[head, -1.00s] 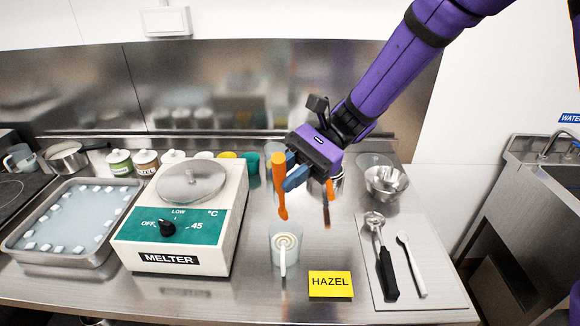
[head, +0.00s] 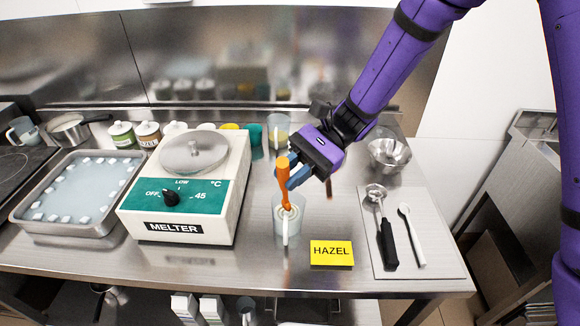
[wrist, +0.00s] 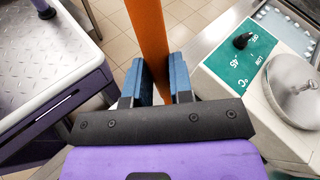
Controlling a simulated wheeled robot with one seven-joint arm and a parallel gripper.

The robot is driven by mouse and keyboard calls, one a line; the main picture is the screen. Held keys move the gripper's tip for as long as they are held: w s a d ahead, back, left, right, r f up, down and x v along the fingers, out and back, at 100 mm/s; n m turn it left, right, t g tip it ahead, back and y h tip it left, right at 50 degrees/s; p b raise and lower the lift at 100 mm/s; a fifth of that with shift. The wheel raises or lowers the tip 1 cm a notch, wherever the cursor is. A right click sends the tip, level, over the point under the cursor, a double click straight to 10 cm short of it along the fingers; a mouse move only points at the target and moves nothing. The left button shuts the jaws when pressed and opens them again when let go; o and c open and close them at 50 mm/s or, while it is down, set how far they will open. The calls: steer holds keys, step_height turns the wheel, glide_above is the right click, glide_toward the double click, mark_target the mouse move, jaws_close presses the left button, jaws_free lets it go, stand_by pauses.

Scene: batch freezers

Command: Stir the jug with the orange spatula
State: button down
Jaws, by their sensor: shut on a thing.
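The orange spatula (head: 284,178) is upright in my gripper (head: 290,176), its lower end at the mouth of the clear jug (head: 279,232). My gripper has blue fingers and is shut on the spatula's handle, above the jug. The wrist view shows the orange handle (wrist: 148,35) between both fingers (wrist: 157,82). The jug stands on the steel counter behind and left of the yellow HAZEL card (head: 331,253). Its white handle faces the front. How deep the spatula's tip sits inside is hard to tell.
The white and green melter (head: 185,190) stands close left of the jug. Metal bowls (head: 388,155) and another jug (head: 277,135) stand behind.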

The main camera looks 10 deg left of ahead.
steer(key=shift+w+f, duration=0.3)
steer(key=shift+f, duration=0.45)
steer(key=shift+w+f, duration=0.35)
steer(key=shift+f, duration=0.45)
steer(key=shift+w+f, duration=0.3)
steer(key=shift+f, duration=0.45)
